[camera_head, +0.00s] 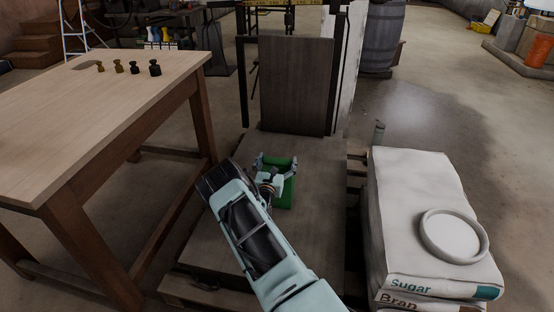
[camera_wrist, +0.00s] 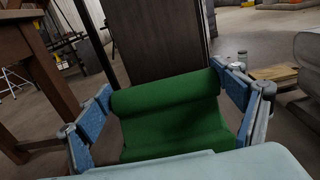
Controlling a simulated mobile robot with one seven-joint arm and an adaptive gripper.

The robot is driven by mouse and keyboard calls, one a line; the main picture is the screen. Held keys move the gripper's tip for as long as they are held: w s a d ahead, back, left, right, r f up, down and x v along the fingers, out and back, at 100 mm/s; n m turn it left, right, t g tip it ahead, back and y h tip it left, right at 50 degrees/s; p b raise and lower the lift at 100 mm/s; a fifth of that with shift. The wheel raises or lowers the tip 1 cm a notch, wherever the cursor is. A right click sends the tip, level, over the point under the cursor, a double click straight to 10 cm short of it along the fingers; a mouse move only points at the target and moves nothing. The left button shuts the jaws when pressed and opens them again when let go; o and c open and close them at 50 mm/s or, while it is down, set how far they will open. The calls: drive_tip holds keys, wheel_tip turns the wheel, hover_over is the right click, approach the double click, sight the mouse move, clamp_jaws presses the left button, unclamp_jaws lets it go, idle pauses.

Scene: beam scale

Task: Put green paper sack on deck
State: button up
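The green paper sack (camera_head: 287,190) is upright over the wooden deck (camera_head: 322,240) of the beam scale, with a rolled top. In the wrist view the green sack (camera_wrist: 170,125) fills the space between the fingers. My gripper (camera_head: 276,163) has one finger at each side of the sack's top; in the wrist view both fingertips of my gripper (camera_wrist: 165,85) meet the ends of the roll, so it looks shut on the sack. The sack's underside is hidden, so I cannot tell whether it touches the deck.
A wooden table (camera_head: 110,105) with several small dark weights (camera_head: 118,66) stands at left. White sugar and bran sacks (camera_head: 410,190) are stacked at right with a round white dish (camera_head: 453,236) on top. The scale's dark upright panel (camera_head: 296,85) rises behind the deck.

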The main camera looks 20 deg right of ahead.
drive_tip(key=shift+o, duration=1.4)
drive_tip(key=shift+r, duration=0.1)
drive_tip(key=shift+s, duration=0.1)
drive_tip(key=p+v, duration=0.4)
drive_tip(key=v, duration=0.8)
